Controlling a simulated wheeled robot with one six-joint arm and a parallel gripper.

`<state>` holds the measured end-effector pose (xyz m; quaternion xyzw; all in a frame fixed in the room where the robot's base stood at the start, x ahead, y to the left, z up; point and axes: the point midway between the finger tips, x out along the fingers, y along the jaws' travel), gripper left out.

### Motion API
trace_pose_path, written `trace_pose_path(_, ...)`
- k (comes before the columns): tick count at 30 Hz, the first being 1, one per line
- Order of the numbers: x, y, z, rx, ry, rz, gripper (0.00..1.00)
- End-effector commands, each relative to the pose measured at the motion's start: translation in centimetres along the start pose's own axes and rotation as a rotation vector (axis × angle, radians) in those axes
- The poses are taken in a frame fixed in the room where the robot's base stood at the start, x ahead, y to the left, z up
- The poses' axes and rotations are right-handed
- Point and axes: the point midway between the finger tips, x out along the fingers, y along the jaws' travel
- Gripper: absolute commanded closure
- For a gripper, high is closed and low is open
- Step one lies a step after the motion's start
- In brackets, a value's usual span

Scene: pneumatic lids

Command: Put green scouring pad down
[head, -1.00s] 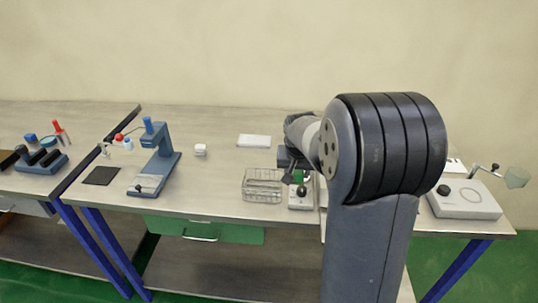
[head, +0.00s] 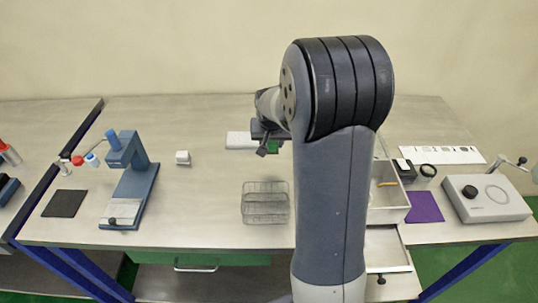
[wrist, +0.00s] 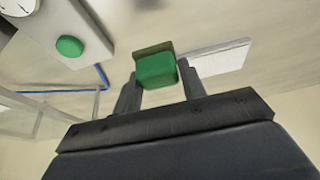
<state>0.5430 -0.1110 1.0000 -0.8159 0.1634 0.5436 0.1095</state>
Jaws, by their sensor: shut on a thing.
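My gripper (wrist: 160,88) is shut on the green scouring pad (wrist: 155,68), which sits between its two fingers in the wrist view. In the head view the pad (head: 273,146) shows as a small green patch below my dark gripper (head: 266,138). My arm hides part of the gripper there. The pad appears held above the bench, but its exact height is hard to tell. A flat white slab (head: 238,141) lies just left of it, and the slab also shows right of the pad in the wrist view (wrist: 222,57).
A wire basket (head: 265,212) stands nearer on the bench (head: 200,205). Right of my arm are an open drawer unit (head: 405,214), a purple mat (head: 425,207) and a crank device (head: 490,210). A blue press (head: 138,170) and a white block (head: 183,157) stand left. Bench between press and basket is clear.

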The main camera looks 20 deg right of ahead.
Motion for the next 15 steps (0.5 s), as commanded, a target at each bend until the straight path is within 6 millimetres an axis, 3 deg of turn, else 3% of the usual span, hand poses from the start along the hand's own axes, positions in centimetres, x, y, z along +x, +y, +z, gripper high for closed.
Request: trace_pose_path(15, 5.7, 0.0, 2.4, 0.0, -0.002, 0.0, 0.79)
